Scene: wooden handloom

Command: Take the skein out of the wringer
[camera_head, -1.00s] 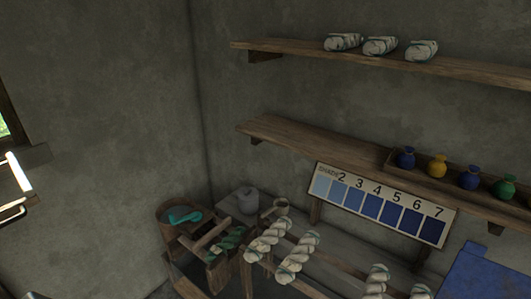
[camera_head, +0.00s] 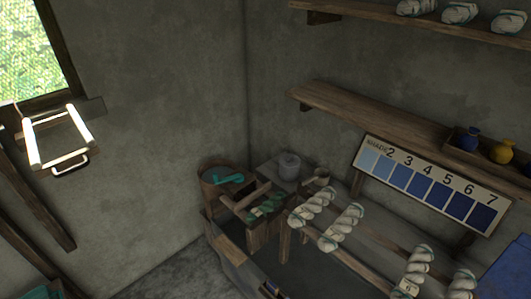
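A dark green skein (camera_head: 266,208) lies in a small wooden frame with bars (camera_head: 238,209), which looks like the wringer. This stands in the corner, in front of a round wooden tub (camera_head: 207,185) with a teal thing (camera_head: 229,179) at its top. The skein is small and dark in the picture, and I cannot tell how tightly the bars hold it. Neither of my grippers is in view.
Pale twisted skeins (camera_head: 341,226) hang on wooden rails right of the wringer. A shade board (camera_head: 431,187) hangs below a shelf (camera_head: 380,114). A white-barred frame (camera_head: 60,138) is at left. Some floor (camera_head: 180,268) is clear.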

